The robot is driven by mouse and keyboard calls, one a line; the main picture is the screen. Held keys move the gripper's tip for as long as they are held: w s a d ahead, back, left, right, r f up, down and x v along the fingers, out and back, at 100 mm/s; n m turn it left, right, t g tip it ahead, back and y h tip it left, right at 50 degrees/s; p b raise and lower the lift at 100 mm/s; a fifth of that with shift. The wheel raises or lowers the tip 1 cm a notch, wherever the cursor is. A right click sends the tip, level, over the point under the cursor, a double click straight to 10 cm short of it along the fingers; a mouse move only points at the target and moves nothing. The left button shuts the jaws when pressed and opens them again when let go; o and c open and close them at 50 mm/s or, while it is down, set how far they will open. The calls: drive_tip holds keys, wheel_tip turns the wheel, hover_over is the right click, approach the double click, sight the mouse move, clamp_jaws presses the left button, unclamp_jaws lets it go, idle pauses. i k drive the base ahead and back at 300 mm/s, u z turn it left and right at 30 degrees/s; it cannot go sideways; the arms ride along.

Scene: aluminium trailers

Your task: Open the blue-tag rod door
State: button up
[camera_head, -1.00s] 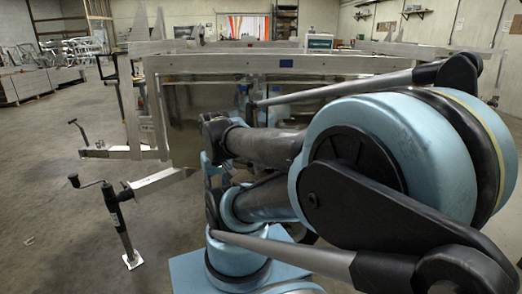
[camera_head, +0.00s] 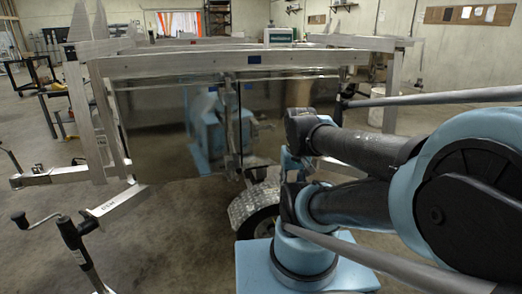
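Below the rail hangs a shiny, mirror-like panel (camera_head: 155,135), which looks closed. A light-blue shape in it looks like a reflection of me. My arm links fill the right side and reach toward the trailer's right part. I cannot make out my gripper's fingers in this view.
A crank jack (camera_head: 75,240) and a trailer tongue bar (camera_head: 115,205) stand at the lower left. A trailer wheel (camera_head: 262,220) with a tread-plate fender is below the rod-like part. Work tables (camera_head: 55,100) stand further back.

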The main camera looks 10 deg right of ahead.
sight(175, 132)
drive_tip(key=z, duration=1.3)
drive_tip(key=k, duration=1.5)
drive_tip(key=u, duration=1.2)
drive_tip(key=i, duration=1)
drive_tip(key=z, duration=0.05)
